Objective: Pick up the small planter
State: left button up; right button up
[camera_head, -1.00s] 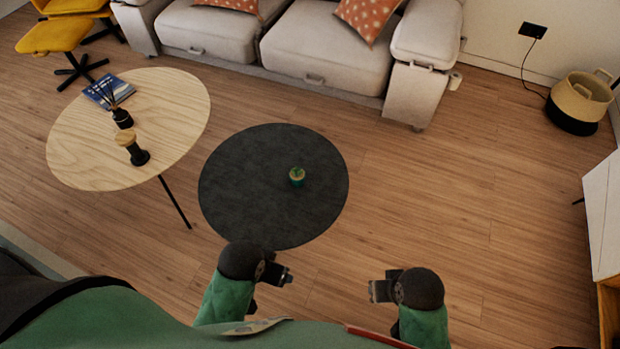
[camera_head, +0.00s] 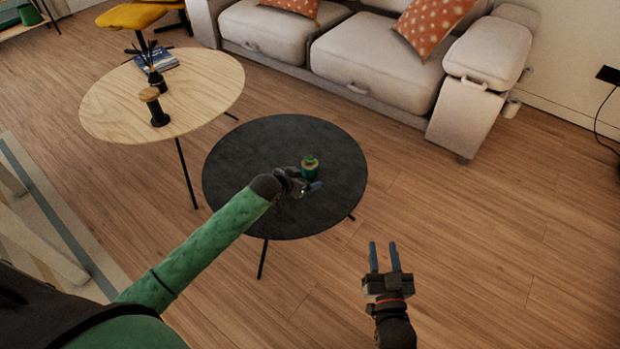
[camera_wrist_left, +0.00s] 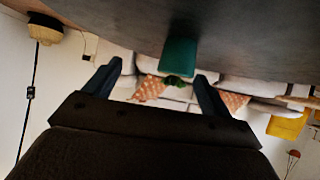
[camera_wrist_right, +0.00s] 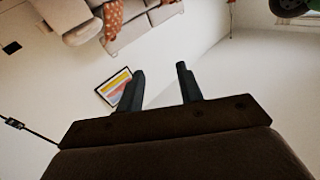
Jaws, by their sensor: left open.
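The small planter (camera_head: 309,167) is a green pot with a tan rim band and a green plant, upright on the round black table (camera_head: 250,165). In the left wrist view the green planter (camera_wrist_left: 179,55) appears upside down, ahead of and between the fingertips. My left gripper (camera_head: 314,188) is over the black table, just beside the planter on its near side, open and empty; its fingers also show in the left wrist view (camera_wrist_left: 158,80). My right gripper (camera_head: 383,257) is to the right of the table over the floor, open and empty, with both fingers parted.
A light sofa (camera_head: 380,75) is behind. The floor (camera_head: 480,240) at the right is clear.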

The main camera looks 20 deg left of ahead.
aim_at(305, 167)
pick_arm(q)
jog(key=w+a, duration=0.1)
jog(key=w, duration=0.1)
jog(key=shift+w+a+f+t+b, duration=0.15)
jog(key=shift+w+a+t+b, duration=0.15)
jog(key=shift+w+a+b, duration=0.1)
jog(key=shift+w+a, duration=0.1)
jog(key=shift+w, duration=0.1)
jog(key=x, duration=0.2)
jog(key=shift+w, duration=0.3)
jog(key=b+x, duration=0.1)
jog(key=x, duration=0.4)
jog(key=shift+w, duration=0.1)
pick_arm(e)
jog(key=s+d+r+t+y, duration=0.1)
jog(key=s+r+t, duration=0.2)
jog(key=r+t, duration=0.4)
notch_tip(305, 167, up, 10)
jog(key=shift+f+y, duration=0.25)
jog(key=shift+y, duration=0.15)
jog(key=shift+d, duration=0.1)
pick_arm(q)
jog(key=c, duration=1.3)
jog(key=shift+r, duration=0.2)
